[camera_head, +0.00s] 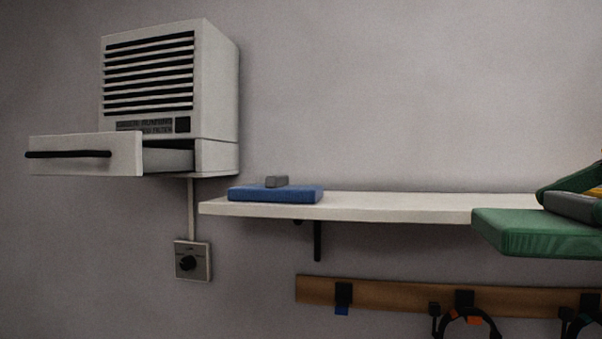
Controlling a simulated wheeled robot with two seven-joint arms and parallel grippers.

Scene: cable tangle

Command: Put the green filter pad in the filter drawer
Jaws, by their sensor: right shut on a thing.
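The green filter pad (515,234) is at the right edge, in front of the shelf's right end, and is cut off by the frame. A grey block (574,207) shows on its top. My right gripper (570,187), partly out of frame, is shut on the pad from above; its exact grip is hard to see. The filter drawer (85,154) is pulled out of the white louvred wall unit (170,80) at the upper left. It has a black bar handle, and its inside is mostly hidden behind the front. My left gripper is not in view.
A blue pad (275,194) with a grey block on top lies on the left end of the white wall shelf (400,207). A dial box (192,261) hangs below the unit. A wooden hook rail (400,298) runs below the shelf. The wall space above the shelf is clear.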

